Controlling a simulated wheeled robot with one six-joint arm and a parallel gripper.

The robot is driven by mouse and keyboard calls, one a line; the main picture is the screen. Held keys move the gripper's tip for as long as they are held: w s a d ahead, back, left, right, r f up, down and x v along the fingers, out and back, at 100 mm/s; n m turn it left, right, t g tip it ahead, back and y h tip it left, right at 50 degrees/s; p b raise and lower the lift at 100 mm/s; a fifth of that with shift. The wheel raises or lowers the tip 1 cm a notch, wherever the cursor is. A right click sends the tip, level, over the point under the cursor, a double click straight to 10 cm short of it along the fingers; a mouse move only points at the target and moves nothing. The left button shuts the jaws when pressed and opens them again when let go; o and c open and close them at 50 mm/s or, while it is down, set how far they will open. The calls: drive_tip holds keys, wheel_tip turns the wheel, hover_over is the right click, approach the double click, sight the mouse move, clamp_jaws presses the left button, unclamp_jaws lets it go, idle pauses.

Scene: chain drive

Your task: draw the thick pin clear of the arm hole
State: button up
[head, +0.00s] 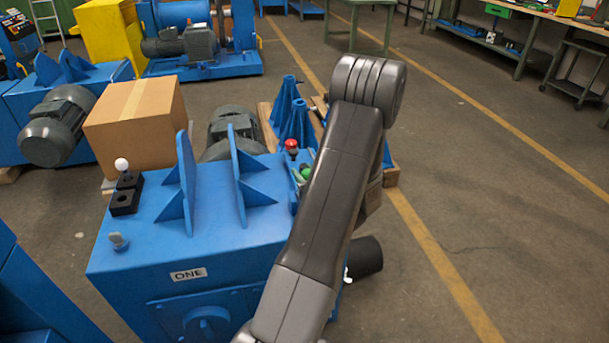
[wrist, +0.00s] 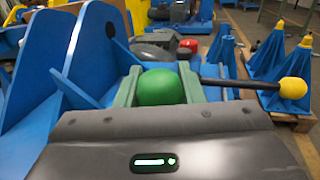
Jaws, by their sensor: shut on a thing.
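My gripper (wrist: 159,84) is shut on a round green knob (wrist: 160,88), with one finger on each side of it. The knob also shows in the head view (head: 305,173), beside my forearm at the right edge of the blue machine marked ONE (head: 228,227). The knob looks like the head of a pin, but its shaft is hidden. I cannot tell how thick the pin is or whether it sits in the arm hole. A black rod with a yellow ball (wrist: 293,88) reaches right, just beyond my gripper.
A red knob (head: 291,145) stands just beyond the green one. Upright blue plates (head: 187,180) rise on the machine top, with a cardboard box (head: 135,120) behind. Blue cones (head: 297,122) stand on pallets. The floor to the right is open.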

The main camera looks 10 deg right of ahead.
drive_tip(key=shift+r+p, duration=2.4)
drive_tip(key=shift+r, duration=1.8)
